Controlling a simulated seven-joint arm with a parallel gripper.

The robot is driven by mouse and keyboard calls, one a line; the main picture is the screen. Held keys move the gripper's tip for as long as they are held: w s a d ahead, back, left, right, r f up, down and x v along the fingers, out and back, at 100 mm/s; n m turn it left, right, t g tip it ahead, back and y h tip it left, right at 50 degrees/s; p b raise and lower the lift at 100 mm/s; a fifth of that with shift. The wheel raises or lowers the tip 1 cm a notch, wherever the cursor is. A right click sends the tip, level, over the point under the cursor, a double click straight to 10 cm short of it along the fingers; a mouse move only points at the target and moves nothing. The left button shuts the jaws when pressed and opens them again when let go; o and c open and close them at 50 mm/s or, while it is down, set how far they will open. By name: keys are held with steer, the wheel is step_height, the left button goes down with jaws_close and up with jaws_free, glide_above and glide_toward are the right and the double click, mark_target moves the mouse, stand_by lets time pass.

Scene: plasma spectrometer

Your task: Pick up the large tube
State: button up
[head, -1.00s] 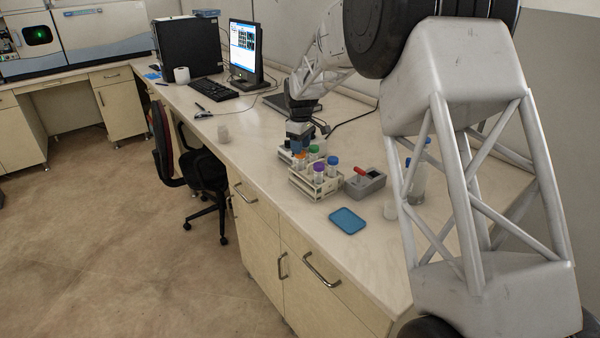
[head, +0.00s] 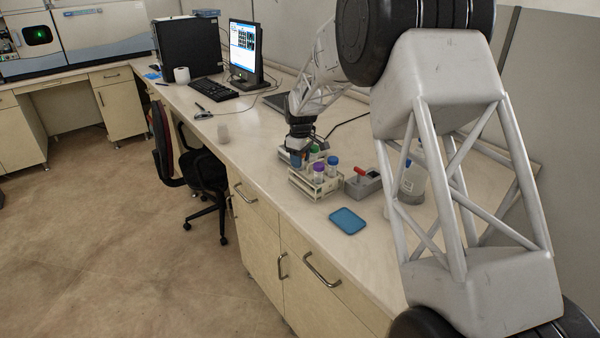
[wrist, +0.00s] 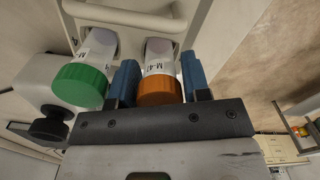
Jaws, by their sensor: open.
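A tube with an orange cap (wrist: 160,90) and a label starting with "M-4" stands between the two blue fingers of my gripper (wrist: 159,68) in the wrist view. The fingers are open, one on each side of it, with a narrow gap at the right finger. A green-capped tube (wrist: 82,84) is just left of the left finger. In the head view my gripper (head: 298,161) is low over the rack (head: 308,188) and hides the orange cap. Purple-capped (head: 318,172), blue-capped (head: 332,166) and green-capped (head: 314,153) tubes stand there. I cannot tell which is the large tube.
A grey device with a red part (head: 362,184) stands right of the rack. A blue tray (head: 348,221) lies in front. A bottle (head: 412,183) is partly behind my arm. A keyboard (head: 213,90) and monitor (head: 245,50) are further back. The left counter is mostly clear.

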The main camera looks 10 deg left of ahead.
steer(key=shift+f, duration=0.35)
stand_by(0.3)
steer(key=c, duration=0.6)
